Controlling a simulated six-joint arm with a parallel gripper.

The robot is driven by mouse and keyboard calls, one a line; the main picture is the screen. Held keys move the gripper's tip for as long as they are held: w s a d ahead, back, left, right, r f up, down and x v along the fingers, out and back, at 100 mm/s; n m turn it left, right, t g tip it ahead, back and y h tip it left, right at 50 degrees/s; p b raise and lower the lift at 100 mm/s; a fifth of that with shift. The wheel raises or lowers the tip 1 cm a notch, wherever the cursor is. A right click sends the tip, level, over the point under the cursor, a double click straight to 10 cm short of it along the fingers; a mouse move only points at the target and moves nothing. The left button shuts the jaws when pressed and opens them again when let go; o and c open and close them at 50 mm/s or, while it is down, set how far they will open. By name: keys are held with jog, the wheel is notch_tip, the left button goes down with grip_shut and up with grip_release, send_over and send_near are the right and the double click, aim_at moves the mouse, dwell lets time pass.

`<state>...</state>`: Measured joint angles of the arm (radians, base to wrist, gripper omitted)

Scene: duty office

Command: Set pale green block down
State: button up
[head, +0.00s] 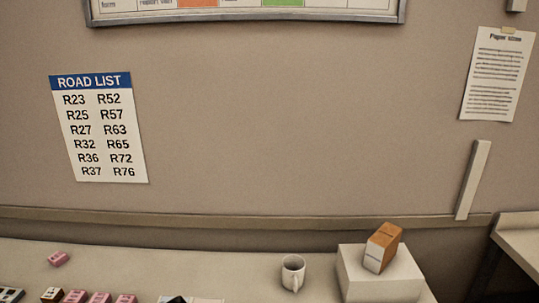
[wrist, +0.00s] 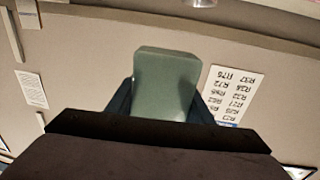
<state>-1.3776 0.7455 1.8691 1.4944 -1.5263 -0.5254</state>
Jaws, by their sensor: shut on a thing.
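The pale green block (wrist: 165,82) shows in the wrist view, upright between the two dark fingers of my gripper (wrist: 162,100). My gripper is shut on it, with one finger at each side. The wall and the road list are behind the block in that view, and I see no surface touching it. The head view shows neither the block nor my gripper.
In the head view a white mug (head: 292,272) stands on the desk, left of a white box (head: 381,275) bearing an orange and white box (head: 382,247). Several pink blocks (head: 75,297) lie at the front left. Bare desk (head: 180,266) lies between.

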notch_tip(320, 180, down, 8)
jog(key=b, duration=0.8)
jog(key=shift+f+b, duration=0.25)
jog(key=shift+b, duration=0.05)
jog(key=shift+f, duration=0.1)
jog(key=shift+f+p, duration=0.55)
jog(key=shift+f, duration=4.15)
jog(key=shift+f, duration=0.25)
jog(key=o, duration=1.4)
jog(key=shift+c, duration=0.2)
